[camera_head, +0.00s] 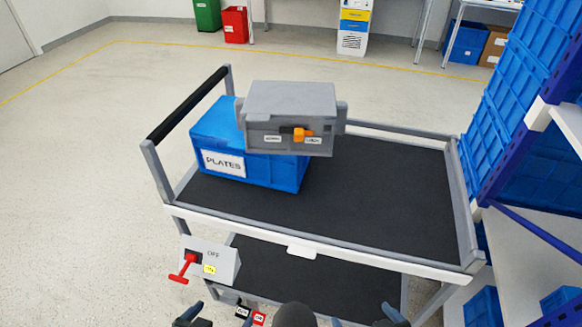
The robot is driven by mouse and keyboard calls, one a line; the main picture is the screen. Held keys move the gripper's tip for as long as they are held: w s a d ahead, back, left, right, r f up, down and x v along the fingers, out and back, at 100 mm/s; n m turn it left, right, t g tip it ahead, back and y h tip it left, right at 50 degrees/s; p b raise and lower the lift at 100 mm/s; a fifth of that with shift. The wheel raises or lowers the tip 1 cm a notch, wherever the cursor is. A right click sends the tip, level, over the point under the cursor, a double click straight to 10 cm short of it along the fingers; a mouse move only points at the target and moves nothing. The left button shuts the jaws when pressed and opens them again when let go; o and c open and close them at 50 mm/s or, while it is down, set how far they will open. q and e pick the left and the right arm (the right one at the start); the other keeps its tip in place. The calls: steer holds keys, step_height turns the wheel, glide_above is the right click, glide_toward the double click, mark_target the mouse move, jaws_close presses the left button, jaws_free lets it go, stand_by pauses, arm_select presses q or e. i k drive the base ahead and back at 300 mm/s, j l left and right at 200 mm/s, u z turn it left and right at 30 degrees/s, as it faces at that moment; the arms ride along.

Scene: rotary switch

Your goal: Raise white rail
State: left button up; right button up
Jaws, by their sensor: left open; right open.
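A white rail (390,263) runs along the near edge of the cart's upper deck, with a small white tab (301,252) at its middle. My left gripper (217,316) is at the bottom edge of the view, below the rail and left of the tab. My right gripper (364,319) is at the bottom edge, below the rail and right of the tab. Both are open and apart from the rail, and both are partly cut off by the frame.
A switch box (222,258) with a red handle (186,267) hangs at the cart's near left corner. On the black upper deck (390,195) are a blue PLATES bin (265,172) and a grey box (290,100) with an orange knob (300,134). Shelving with blue bins (515,85) stands right.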

mark_target(296, 246)
steer(key=j, duration=0.75)
steer(key=k+j, duration=0.15)
steer(key=j, duration=0.6)
steer(key=i+z, duration=0.05)
